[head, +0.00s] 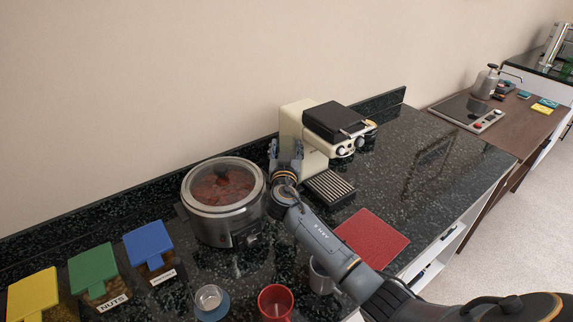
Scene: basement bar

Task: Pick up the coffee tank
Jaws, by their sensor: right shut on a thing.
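A cream coffee machine (350,145) with a black top stands against the wall on the dark speckled counter. Its tall cream left part (297,118), which looks like the coffee tank, stands upright beside the black-topped body. My right gripper (286,154) is at the lower left side of this part and shut on it. The arm reaches in from the lower right, and the wrist and fingers hide the contact. I cannot tell whether the tank is apart from the machine. My left gripper is not in view.
A slow cooker (224,200) stands close left of my right wrist. A drip grille (329,188) and a red mat (371,239) lie right of the arm. A red mug (274,303), a grey cup (321,277) and lidded containers (92,266) are in front. The counter's right part is clear.

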